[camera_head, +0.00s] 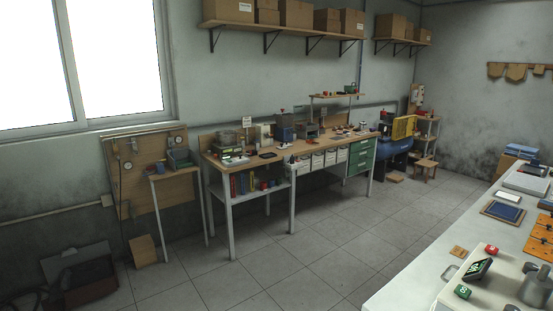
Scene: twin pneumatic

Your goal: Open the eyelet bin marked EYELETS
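A row of several white bins (317,160) hangs under the wooden top of the long workbench (262,157) against the back wall. The bins have small labels, but the lettering is too small to read. I cannot tell which one is marked EYELETS, or whether that bin is among them. The bins in this row look shut. My gripper is not in view.
A green drawer cabinet (361,157) stands right of the bins. A light table (400,290) with tools fills the lower right. A small side table (172,172) stands at left, and a blue compressor (394,146) at the far right end. The tiled floor (315,240) before the bench is clear.

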